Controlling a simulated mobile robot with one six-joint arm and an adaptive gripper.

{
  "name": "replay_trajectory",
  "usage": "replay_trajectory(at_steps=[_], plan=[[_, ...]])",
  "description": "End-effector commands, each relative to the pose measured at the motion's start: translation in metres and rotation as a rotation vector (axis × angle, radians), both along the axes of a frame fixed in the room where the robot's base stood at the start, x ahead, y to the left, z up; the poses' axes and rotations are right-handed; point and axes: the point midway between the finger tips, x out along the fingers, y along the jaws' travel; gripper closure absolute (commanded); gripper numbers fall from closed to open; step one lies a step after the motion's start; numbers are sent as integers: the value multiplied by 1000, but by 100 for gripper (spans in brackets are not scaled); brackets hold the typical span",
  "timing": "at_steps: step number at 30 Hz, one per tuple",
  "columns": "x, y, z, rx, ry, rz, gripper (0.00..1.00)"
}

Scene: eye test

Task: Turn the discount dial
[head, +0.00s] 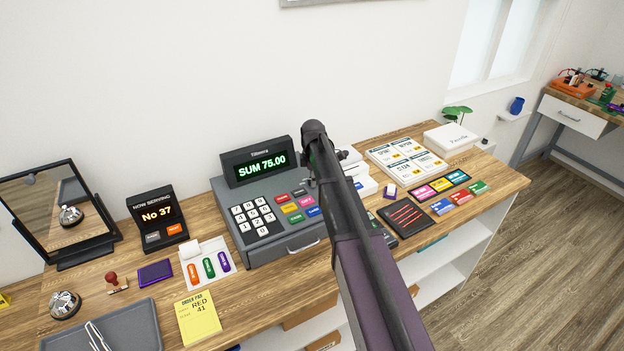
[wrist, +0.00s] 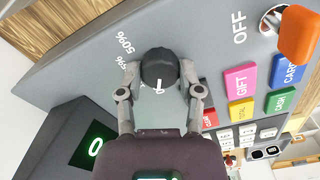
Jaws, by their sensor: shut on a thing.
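The discount dial (wrist: 157,66) is a dark round knob with a white pointer line, on the grey face of the cash register (head: 252,194). Scale marks, including one reading 50%, lie beside it in the wrist view. My gripper (wrist: 159,74) is shut on the dial, one finger on each side of it. In the head view my arm hides the dial and most of my gripper. The register display (head: 260,168) reads SUM 75.00 in green.
A lever with an orange end (wrist: 298,36) stands near the OFF label, close to my gripper. Coloured keys, such as the pink GIFT key (wrist: 241,80), are also close. A NOW SERVING display (head: 157,217) stands left of the register.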

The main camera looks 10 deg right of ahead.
Motion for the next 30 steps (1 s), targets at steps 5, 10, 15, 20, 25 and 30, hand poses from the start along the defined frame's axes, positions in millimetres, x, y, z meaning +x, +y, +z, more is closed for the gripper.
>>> replay_trajectory(at_steps=[5,10,15,20,25,30], plan=[[-1,0,0,0,3,-2,100],[-1,0,0,0,4,-25,100],[-2,0,0,0,4,-82,100],[-2,0,-1,0,5,-175,100],[-2,0,-1,0,5,-311,100],[-2,1,-1,0,5,-469,100]])
